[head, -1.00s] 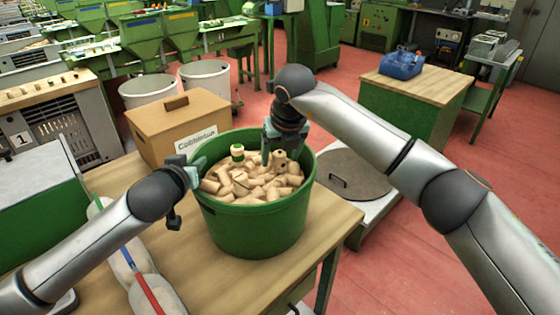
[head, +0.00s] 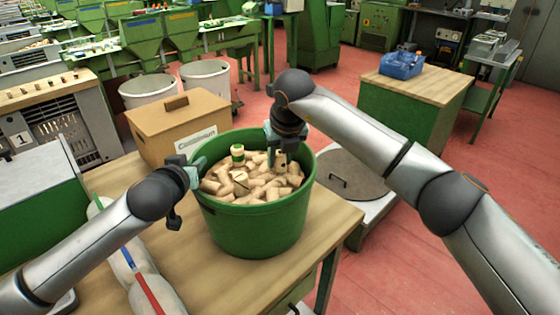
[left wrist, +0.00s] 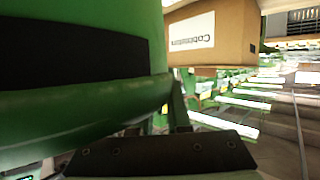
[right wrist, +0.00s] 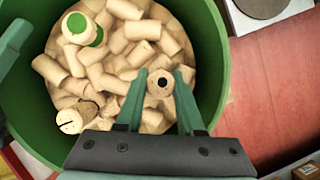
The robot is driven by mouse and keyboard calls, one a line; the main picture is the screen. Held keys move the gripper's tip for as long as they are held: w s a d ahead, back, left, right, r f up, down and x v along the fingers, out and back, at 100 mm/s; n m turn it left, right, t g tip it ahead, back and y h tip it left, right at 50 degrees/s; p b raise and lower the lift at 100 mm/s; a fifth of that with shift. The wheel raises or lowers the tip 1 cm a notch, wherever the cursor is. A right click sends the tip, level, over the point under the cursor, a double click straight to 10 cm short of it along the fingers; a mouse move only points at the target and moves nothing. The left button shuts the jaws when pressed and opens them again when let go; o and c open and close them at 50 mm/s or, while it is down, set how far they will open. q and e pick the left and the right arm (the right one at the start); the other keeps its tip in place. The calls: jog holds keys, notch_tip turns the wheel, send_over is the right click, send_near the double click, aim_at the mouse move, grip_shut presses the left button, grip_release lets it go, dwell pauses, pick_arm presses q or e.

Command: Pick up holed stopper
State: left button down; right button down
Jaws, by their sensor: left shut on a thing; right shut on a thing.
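The holed stopper (right wrist: 160,83), a pale cork with a dark round hole in its end, sits between the fingers of my right gripper (right wrist: 159,92). The gripper is shut on it, low over the other corks inside the green bucket. In the head view my right gripper (head: 281,158) reaches down into the bucket and mostly covers the stopper. My left gripper (head: 192,174) is shut on the left rim of the green bucket (head: 250,228); its view is largely filled by the bucket wall (left wrist: 80,100).
Loose corks fill the bucket. One has a green band (right wrist: 82,29), another a dark slot in its end (right wrist: 70,121). A cardboard box (head: 175,125) stands behind the bucket on the wooden table (head: 320,215). A pale sack (head: 140,275) lies at the left.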

aim_at(280, 153)
pick_arm(q)
jog(key=shift+a+f, duration=0.1)
jog(key=shift+f, duration=0.4)
pick_arm(e)
notch_tip(280, 153, up, 10)
pick_arm(q)
jog(key=c, duration=0.8)
grip_release()
jog(key=shift+r, duration=0.1)
pick_arm(e)
jog(key=shift+a, duration=0.1)
pick_arm(q)
jog(key=shift+r, duration=0.1)
